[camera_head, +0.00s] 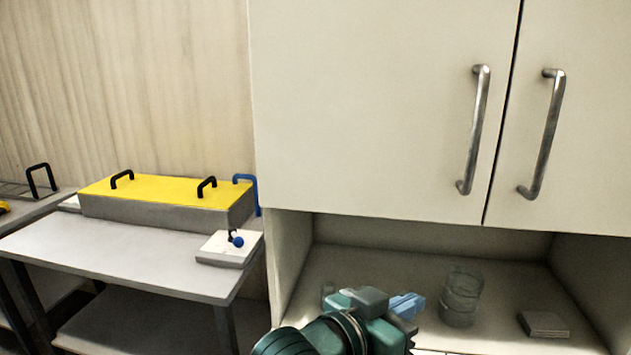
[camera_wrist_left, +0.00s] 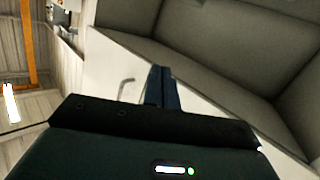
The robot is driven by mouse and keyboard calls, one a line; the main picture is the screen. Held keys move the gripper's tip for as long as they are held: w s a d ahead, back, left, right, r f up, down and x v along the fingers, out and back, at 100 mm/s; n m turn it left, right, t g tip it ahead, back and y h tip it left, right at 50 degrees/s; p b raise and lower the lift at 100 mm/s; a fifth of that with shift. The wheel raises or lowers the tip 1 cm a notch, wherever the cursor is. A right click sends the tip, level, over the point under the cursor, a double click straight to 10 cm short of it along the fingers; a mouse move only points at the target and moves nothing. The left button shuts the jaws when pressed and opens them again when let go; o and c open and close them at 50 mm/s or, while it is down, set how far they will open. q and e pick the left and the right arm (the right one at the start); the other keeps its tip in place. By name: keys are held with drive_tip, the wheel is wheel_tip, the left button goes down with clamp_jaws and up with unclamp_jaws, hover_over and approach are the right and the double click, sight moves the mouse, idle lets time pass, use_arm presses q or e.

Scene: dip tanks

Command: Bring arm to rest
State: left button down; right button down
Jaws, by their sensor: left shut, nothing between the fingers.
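My left gripper (camera_head: 408,304) shows at the bottom middle of the head view, in front of the open shelf space under the white cabinet (camera_head: 380,110). Its blue fingers are together, with nothing between them. In the left wrist view the closed fingers (camera_wrist_left: 160,88) point toward the cabinet front and the shelf space. My right gripper is in neither view.
A clear glass jar (camera_head: 461,298) and a small flat block (camera_head: 543,323) stand on the shelf, right of the gripper. At left, a table (camera_head: 120,258) holds a yellow-topped tank (camera_head: 165,190) with black handles and a white block with a blue knob (camera_head: 230,248).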

use_arm(q)
drive_tip(key=s+a+f+n+g+y, duration=0.1)
drive_tip(key=s+a+f+n+y, duration=0.25)
drive_tip(key=a+f, duration=0.6)
drive_tip(key=s+a+f+n+y, duration=0.2)
drive_tip(key=a+f+y, duration=0.2)
drive_tip(key=a+f, duration=0.5)
drive_tip(key=s+a+f+n+g+y, duration=0.1)
drive_tip(key=s+a+f+g+y, duration=0.2)
drive_tip(key=s+a, duration=0.45)
drive_tip(key=s+a+f+n+g+y, duration=0.1)
drive_tip(key=s+a+f+g+y, duration=0.2)
drive_tip(key=s+a, duration=0.5)
drive_tip(key=w+d+f+m+t+h+p, duration=0.1)
drive_tip(key=w+d+f+t+h+p, duration=0.1)
drive_tip(key=w+d+f+t, duration=0.4)
drive_tip(key=shift+w+t+h, duration=0.65)
drive_tip(key=shift+t+h, duration=0.2)
drive_tip(key=shift+t, duration=0.25)
